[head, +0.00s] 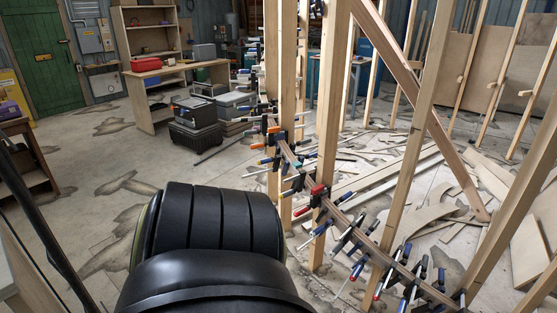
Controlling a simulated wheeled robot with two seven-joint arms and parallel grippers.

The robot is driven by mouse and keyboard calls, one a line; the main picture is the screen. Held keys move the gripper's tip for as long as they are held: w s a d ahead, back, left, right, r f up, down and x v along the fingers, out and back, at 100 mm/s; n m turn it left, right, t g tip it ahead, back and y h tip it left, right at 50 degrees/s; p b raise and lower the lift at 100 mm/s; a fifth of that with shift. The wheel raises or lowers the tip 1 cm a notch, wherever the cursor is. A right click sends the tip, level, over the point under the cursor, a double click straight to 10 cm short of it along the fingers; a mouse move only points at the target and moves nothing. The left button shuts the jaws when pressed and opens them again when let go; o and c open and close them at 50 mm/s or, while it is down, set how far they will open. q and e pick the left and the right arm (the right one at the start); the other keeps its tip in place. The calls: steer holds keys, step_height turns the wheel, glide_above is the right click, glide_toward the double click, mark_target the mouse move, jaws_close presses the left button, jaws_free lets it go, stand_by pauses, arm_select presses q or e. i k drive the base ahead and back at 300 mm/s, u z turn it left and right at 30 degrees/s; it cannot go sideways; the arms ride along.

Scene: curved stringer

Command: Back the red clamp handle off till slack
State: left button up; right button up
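A long curved wooden stringer (343,217) runs among upright posts, with several bar clamps along it. One clamp with a red body (318,189) sits on the stringer beside a post near the middle. I cannot tell from this view which red part is the handle meant, or how tight any clamp is. Neither my left nor my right gripper is in view. A black ridged part of my own arm fills the lower middle and hides the floor behind it.
Wooden posts (327,120) and a diagonal brace (425,110) stand around the stringer. Offcuts (430,215) litter the floor at right. Stacked cases (195,115) and a workbench (150,80) stand at the back left. The floor (95,165) at left is mostly open.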

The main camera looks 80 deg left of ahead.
mark_target(297, 214)
steer(key=u, duration=1.1)
steer(key=k, duration=0.3)
steer(key=u, duration=1.2)
steer(key=i, duration=0.5)
